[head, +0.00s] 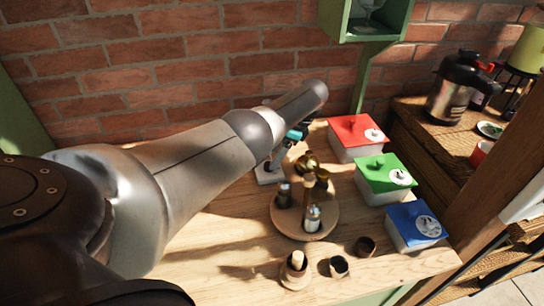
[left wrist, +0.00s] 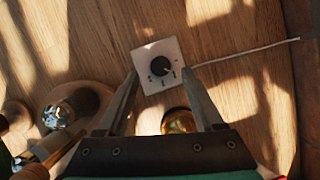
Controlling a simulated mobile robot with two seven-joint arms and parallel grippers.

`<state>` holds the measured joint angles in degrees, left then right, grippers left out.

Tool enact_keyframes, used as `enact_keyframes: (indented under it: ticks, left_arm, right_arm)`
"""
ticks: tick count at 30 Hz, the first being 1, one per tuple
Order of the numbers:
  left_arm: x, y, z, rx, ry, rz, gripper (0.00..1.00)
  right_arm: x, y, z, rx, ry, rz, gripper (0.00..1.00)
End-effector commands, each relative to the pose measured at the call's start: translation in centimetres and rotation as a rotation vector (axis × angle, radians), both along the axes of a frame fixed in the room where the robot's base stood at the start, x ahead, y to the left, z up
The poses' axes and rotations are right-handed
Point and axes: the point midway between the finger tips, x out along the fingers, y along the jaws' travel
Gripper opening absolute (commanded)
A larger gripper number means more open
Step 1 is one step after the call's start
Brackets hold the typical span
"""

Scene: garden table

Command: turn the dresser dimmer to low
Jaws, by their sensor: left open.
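The dimmer is a white square plate with a round black knob (left wrist: 160,67) and small dark marks around it, lying on the wooden table top. A thin white cord runs from it to the right. In the head view only part of its white plate (head: 266,175) shows, beside my arm. My left gripper (left wrist: 160,74) is open and points down at the dimmer, its fingertips on either side of the knob in the picture. I cannot tell their height above the plate. In the head view my left gripper (head: 277,160) is partly hidden by my arm. The knob's exact setting is unclear.
A round wooden tray (head: 288,222) with shakers and bottles stands close to the dimmer. Red (head: 350,146), green (head: 378,186) and blue (head: 408,232) lidded boxes line the right. Small cups (head: 339,267) stand in front. A brick wall (head: 150,70) rises behind.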

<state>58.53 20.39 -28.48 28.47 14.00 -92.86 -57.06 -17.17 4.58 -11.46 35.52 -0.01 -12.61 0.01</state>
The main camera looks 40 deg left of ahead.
Motion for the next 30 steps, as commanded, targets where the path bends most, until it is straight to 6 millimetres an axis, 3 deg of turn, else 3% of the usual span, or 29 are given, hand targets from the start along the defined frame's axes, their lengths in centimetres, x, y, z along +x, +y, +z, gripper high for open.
enact_keyframes:
  ticks: [3, 12, 18, 30]
  left_arm:
    - [0.7, -1.1, 3.3, -0.001, -0.005, -0.003, 0.69]
    - [1.9, -3.3, 9.0, 0.0, -0.004, -0.003, 0.69]
    - [2.2, -3.9, 10.6, 0.0, -0.001, 0.0, 0.69]
    - [2.2, -4.0, 10.8, 0.0, -0.001, 0.0, 0.69]
  right_arm:
    - [0.0, 0.0, 1.5, 0.0, 0.0, 0.0, 1.0]
    - [0.0, 0.0, 2.5, 0.0, 0.0, 0.0, 1.0]
    - [0.0, 0.0, 2.6, 0.0, 0.0, 0.0, 1.0]
    - [0.0, 0.0, 2.6, 0.001, 0.0, 0.0, 1.0]
